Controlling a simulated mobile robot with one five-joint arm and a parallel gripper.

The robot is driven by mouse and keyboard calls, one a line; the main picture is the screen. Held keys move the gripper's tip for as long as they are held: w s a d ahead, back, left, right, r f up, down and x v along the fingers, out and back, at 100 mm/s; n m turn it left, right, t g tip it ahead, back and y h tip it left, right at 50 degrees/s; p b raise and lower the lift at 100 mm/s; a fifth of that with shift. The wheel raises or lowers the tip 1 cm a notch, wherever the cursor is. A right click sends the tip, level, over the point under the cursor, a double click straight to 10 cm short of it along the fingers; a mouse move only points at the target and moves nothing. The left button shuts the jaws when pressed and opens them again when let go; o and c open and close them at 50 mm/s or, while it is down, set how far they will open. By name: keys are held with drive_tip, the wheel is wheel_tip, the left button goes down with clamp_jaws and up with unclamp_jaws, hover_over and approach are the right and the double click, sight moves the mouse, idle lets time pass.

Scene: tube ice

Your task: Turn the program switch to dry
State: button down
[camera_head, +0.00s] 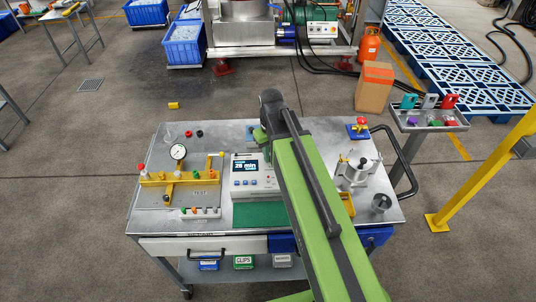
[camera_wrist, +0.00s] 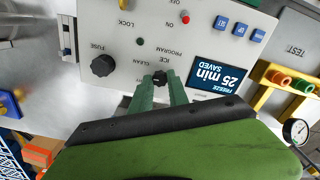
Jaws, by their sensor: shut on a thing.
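The control panel (camera_wrist: 215,45) appears upside down in the wrist view. Its program switch (camera_wrist: 160,76) is a small dark knob with the words PROGRAM, ICE and CLEAN printed around it. Part of the lettering near my fingers is hidden, and I cannot read which way the knob points. My gripper (camera_wrist: 161,86) has its two green fingers on either side of this knob, shut on it. The panel's display (camera_wrist: 217,76) reads "FREEZE 25 min SAVED". In the head view the panel (camera_head: 248,178) stands on the cart, and my arm hides the switch.
Near the switch are a black fuse knob (camera_wrist: 103,65), a red-tipped toggle (camera_wrist: 185,17) and blue buttons (camera_wrist: 239,28). On the cart top (camera_head: 225,140) stand a yellow test manifold (camera_head: 180,177) with a gauge at left and a metal fixture (camera_head: 356,170) at right.

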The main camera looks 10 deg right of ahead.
drive_tip(key=n, duration=0.5)
drive_tip(key=shift+w, duration=0.15)
idle(0.4)
drive_tip(key=c, duration=1.3)
unclamp_jaws()
drive_tip(key=shift+w+f, duration=0.1)
drive_tip(key=shift+o, duration=0.2)
drive_tip(key=shift+r+p, duration=0.6)
wheel_tip(320, 180, up, 16)
drive_tip(key=p, duration=1.6)
drive_tip(key=shift+r, duration=0.25)
